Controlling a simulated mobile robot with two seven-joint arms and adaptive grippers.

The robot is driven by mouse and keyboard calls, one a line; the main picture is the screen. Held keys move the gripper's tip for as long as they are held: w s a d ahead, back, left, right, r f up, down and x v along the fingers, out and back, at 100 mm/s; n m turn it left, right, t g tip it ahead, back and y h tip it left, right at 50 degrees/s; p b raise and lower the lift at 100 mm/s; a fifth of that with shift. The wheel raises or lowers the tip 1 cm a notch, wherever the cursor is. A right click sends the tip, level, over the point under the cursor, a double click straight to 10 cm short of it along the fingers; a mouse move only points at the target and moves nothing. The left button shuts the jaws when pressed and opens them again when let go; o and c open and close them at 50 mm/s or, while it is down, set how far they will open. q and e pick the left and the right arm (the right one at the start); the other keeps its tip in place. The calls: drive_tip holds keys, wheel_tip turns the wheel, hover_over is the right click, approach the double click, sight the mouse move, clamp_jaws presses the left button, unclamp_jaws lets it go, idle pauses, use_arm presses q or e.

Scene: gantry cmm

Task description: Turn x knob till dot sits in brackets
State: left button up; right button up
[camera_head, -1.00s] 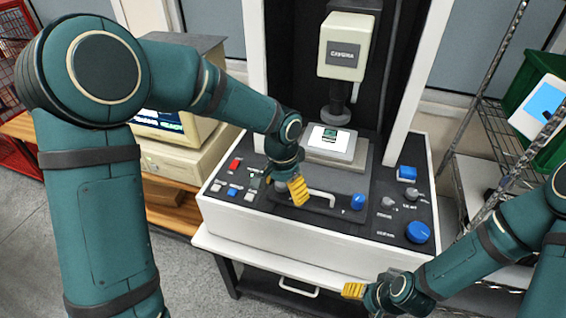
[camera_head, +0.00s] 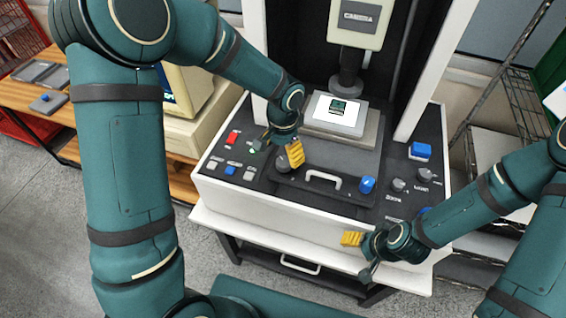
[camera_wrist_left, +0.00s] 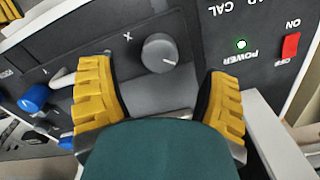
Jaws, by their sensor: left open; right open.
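The X knob (camera_wrist_left: 159,53) is a round grey knob with a white pointer line, beside a printed X on the dark panel. In the head view the grey knob (camera_head: 283,164) is partly covered by my left gripper (camera_head: 291,153). In the wrist view my left gripper (camera_wrist_left: 158,85) is open, its yellow fingers spread either side of the knob's near side, apart from it. The small screen (camera_head: 320,112) is white with a dark green patch; dot and brackets are too small to tell. My right gripper (camera_head: 358,240) is open and empty at the machine's front edge.
A blue knob (camera_head: 367,184) and a light handle (camera_head: 323,176) lie right of the X knob. The red switch (camera_wrist_left: 290,46) and lit green power lamp (camera_wrist_left: 241,44) are near. The camera column (camera_head: 354,30) rises behind the screen.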

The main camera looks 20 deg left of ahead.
sight(283, 162)
use_arm(q)
drive_tip(key=shift+f, duration=2.75)
drive_tip(key=shift+c, duration=0.3)
drive_tip(key=c, duration=1.1)
